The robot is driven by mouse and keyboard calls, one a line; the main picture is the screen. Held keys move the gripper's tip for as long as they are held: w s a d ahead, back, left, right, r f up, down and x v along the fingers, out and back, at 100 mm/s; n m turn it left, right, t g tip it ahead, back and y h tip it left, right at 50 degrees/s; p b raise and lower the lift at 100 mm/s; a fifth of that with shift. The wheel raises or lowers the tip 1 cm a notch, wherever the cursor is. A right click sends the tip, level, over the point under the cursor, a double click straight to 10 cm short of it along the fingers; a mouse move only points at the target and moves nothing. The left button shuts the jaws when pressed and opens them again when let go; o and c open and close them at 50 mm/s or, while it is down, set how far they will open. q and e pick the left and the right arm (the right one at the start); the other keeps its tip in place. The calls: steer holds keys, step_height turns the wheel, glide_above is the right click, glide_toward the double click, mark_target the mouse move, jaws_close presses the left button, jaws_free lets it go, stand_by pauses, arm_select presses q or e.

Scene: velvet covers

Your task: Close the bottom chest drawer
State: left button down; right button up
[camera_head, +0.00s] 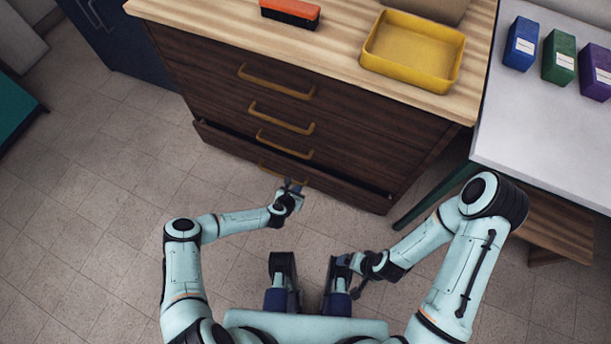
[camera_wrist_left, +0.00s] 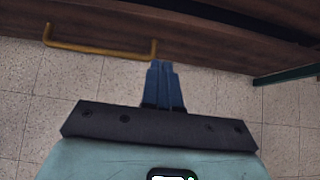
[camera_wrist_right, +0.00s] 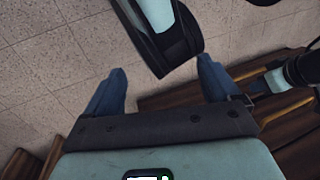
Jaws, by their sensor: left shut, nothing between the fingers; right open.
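The dark wooden chest (camera_head: 330,140) has several drawers with brass handles. Its bottom drawer (camera_head: 340,190) stands a little way out, with a dark gap along its top edge. The bottom handle (camera_head: 283,173) shows close to my left gripper (camera_head: 291,186), and it shows in the left wrist view (camera_wrist_left: 100,50) too. My left gripper is shut and empty, at the drawer front near the handle's right end; I cannot tell whether it touches. My right gripper (camera_wrist_right: 160,85) is open and empty, low by my base and away from the chest.
A yellow tray (camera_head: 412,80) and an orange brush (camera_head: 290,12) are on the chest top. At right, a white table (camera_head: 540,130) holds blue, green and purple boxes, with a wooden shelf (camera_head: 565,225) below.

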mark_target(309, 172)
arm_select(q)
steer(key=b+x, duration=0.1)
steer(key=x, duration=0.2)
steer(key=r+b+x, duration=0.1)
steer(key=x, duration=0.2)
steer(key=w+b+x, duration=0.1)
steer(key=x, duration=0.1)
steer(key=shift+w+d, duration=0.35)
steer(key=shift+w, duration=0.05)
steer(key=shift+w+d+r, duration=0.1)
steer(key=shift+w, duration=0.3)
arm_select(e)
steer(key=w+d+f+t, duration=0.2)
steer(key=w+d+f, duration=0.1)
steer(key=w, duration=0.3)
steer(key=shift+f+h, duration=0.4)
steer(key=shift+f, duration=0.35)
